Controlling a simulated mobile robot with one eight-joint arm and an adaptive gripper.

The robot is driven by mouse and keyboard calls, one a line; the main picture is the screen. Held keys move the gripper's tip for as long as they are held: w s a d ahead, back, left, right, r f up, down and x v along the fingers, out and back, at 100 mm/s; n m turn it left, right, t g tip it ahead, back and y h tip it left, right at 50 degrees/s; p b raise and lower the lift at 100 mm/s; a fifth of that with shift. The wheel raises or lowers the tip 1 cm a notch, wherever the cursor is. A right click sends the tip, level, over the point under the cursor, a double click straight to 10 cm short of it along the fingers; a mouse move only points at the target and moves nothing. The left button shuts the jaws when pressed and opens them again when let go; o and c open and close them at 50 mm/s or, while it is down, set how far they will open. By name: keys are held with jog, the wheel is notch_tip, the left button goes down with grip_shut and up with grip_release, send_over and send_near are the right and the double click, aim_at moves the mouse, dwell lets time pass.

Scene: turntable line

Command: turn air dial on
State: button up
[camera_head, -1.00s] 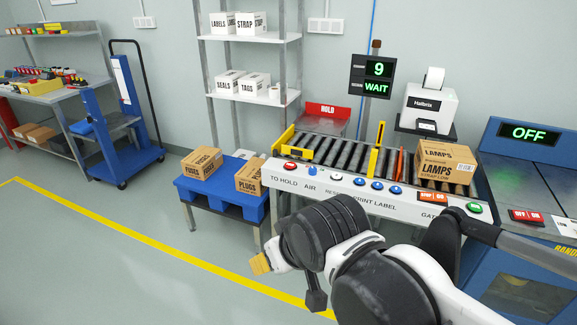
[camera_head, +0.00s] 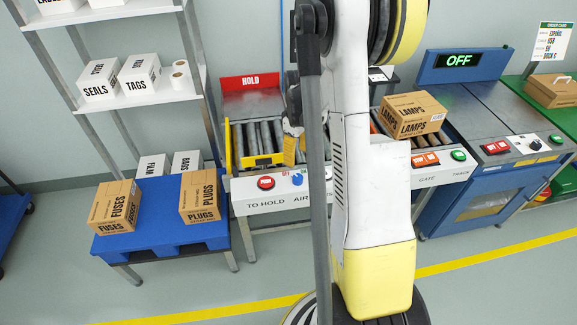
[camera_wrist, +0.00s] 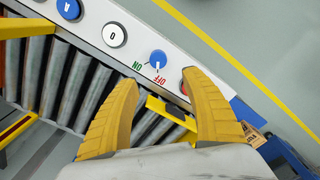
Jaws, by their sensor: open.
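The air dial (camera_head: 297,179) is a small blue knob above the AIR label on the white front panel, beside my arm in the head view. In the wrist view the dial (camera_wrist: 158,60) lies just beyond and between my fingertips, apart from them. Green ON and red OFF marks stand beside it, and its white pointer mark appears to face OFF. My gripper (camera_wrist: 157,79) is open and empty, with its yellow fingers spread. In the head view my arm hides much of the gripper and part of the panel.
A red button (camera_head: 266,182) sits left of the dial; my finger partly covers it in the wrist view. A white button (camera_wrist: 114,35) and blue button (camera_wrist: 69,8) are on the other side. Rollers (camera_wrist: 77,85) and a yellow bar (camera_wrist: 170,109) lie below my fingers.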

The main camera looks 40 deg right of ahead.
aim_at(298, 177)
jog(key=f+b, duration=0.1)
jog(key=f, duration=0.2)
jog(key=f+b, duration=0.1)
jog(key=f, duration=0.3)
jog(key=f+b, duration=0.2)
jog(key=f, duration=0.2)
jog(key=shift+s+d+f, duration=0.15)
jog(key=shift+d+f, duration=0.05)
jog(key=shift+d, duration=0.05)
grip_shut()
